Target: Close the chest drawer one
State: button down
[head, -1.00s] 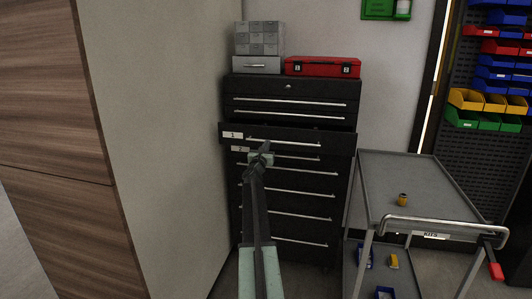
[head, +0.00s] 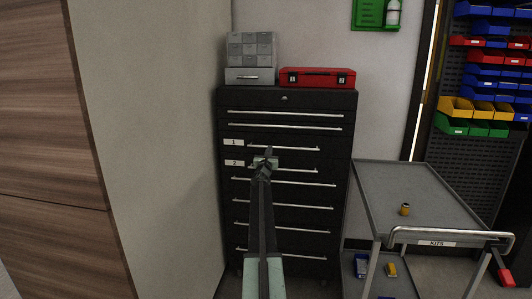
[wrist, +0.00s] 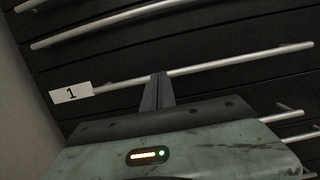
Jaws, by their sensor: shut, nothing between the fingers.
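The black tool chest (head: 285,98) stands against the back wall. Drawer one (head: 284,147), with a white label "1" (head: 233,142), sits flush with the other drawer fronts in the head view. Drawer two (head: 283,168) is just below it and also looks flush. My gripper (head: 269,153) is shut and empty in front of drawer one. In the wrist view the label "1" (wrist: 71,93) and the silver handle of drawer one (wrist: 215,66) show, and my shut fingertips (wrist: 158,77) are at or just in front of that handle. Whether they touch it I cannot tell.
A grey cart (head: 420,190) with a small yellow item (head: 405,209) on top stands close at the right. A pale wall panel (head: 150,130) bounds the left. A red case (head: 317,77) and a grey organiser (head: 250,50) sit on the chest.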

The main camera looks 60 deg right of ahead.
jog(key=shift+w+d+r, duration=0.25)
jog(key=shift+w+r, duration=0.15)
jog(key=shift+w, duration=0.2)
jog(key=b+v, duration=0.3)
jog(key=v, duration=1.2)
jog(key=shift+s+d+f, duration=0.25)
jog(key=shift+s+f, duration=0.1)
jog(key=shift+s, duration=0.05)
